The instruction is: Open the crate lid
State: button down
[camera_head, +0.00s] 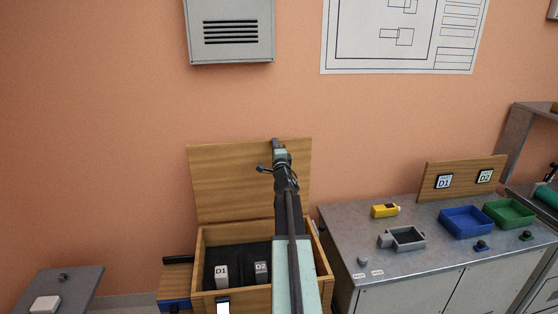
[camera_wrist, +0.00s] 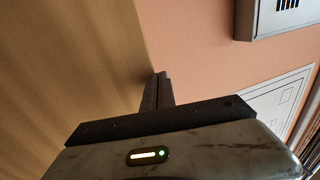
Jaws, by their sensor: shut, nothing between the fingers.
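The wooden crate (camera_head: 199,264) stands open in the head view. Its lid (camera_head: 225,184) stands raised and roughly upright at the back, against or close to the wall. Inside, on a dark lining, sit two blocks marked D1 (camera_head: 221,274) and D2 (camera_head: 261,270). My arm reaches over the crate's right part and hides some of it. My gripper (camera_head: 276,146) is shut and empty near the lid's top edge, right of its middle. In the wrist view the gripper (camera_wrist: 160,80) is beside the lid's wooden face (camera_wrist: 70,60); I cannot tell whether they touch.
A grey wall box (camera_head: 230,30) hangs above the crate. A small table (camera_head: 70,285) stands at left.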

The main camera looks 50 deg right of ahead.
jog(key=r+v, duration=0.3)
jog(key=v, duration=1)
jog(key=shift+s+a+r+p, duration=0.25)
jog(key=shift+s+a+p, duration=0.05)
jog(key=shift+s+a, duration=0.2)
